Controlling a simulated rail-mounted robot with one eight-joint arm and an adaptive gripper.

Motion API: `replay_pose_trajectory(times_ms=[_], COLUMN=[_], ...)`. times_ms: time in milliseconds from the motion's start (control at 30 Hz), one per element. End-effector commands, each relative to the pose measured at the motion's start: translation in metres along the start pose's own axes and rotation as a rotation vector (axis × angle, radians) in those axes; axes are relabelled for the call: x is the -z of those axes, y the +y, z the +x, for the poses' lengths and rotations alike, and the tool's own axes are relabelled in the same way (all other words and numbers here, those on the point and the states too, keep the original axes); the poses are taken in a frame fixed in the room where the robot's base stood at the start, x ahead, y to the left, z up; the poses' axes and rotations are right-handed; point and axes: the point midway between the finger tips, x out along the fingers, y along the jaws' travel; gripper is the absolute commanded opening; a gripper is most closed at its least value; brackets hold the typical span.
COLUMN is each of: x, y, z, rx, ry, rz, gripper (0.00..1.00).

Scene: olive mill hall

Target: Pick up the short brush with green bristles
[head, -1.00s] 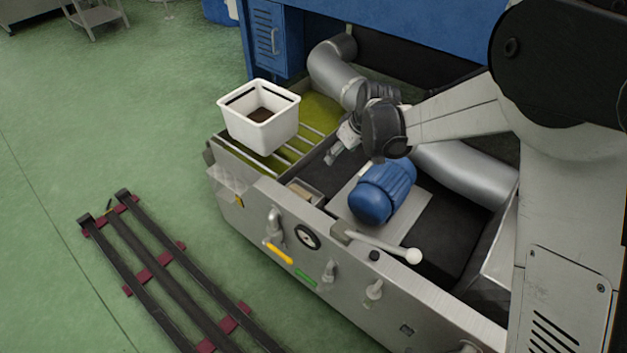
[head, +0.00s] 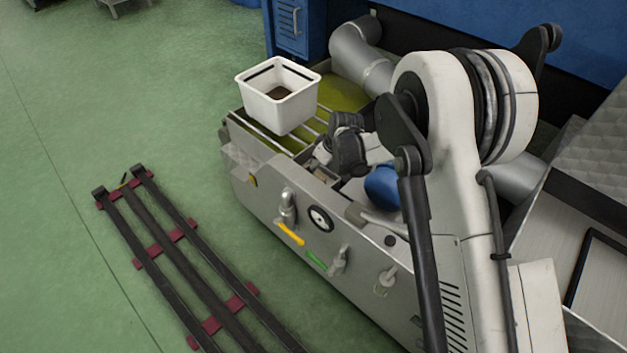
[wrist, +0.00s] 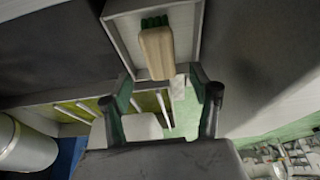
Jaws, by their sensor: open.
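The short brush shows in the wrist view, with a pale wooden body (wrist: 157,53) and green bristles (wrist: 155,21). It lies in a shallow grey-white box (wrist: 188,42). My gripper (wrist: 160,84) is open. Its two fingers stand apart to the left and right, just below the brush's near end in the picture, with nothing between them that I can see held. In the head view my gripper (head: 322,152) is over the machine's front edge, close to the small box (head: 321,175). The brush cannot be made out there.
A white bin (head: 265,107) stands on bars above a greenish trough, left of my gripper. A blue motor (head: 383,188) sits right of it. Taps and a yellow handle (head: 290,233) line the machine's front. Dark rails (head: 160,240) lie on the open green floor.

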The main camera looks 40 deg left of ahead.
Motion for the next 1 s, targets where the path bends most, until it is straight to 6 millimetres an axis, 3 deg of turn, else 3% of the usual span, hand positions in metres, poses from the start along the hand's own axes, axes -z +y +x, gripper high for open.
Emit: replay_pose_trajectory(times_ms=[267,600,1000], x=[-0.001,-0.003,-0.002], y=[0.000,-0.001,-0.001], z=[0.015,0.057,0.057], rx=[0.000,0.000,0.000], ry=[0.000,0.001,0.000], rz=[0.000,0.001,0.001], gripper=[0.58,0.58,0.58])
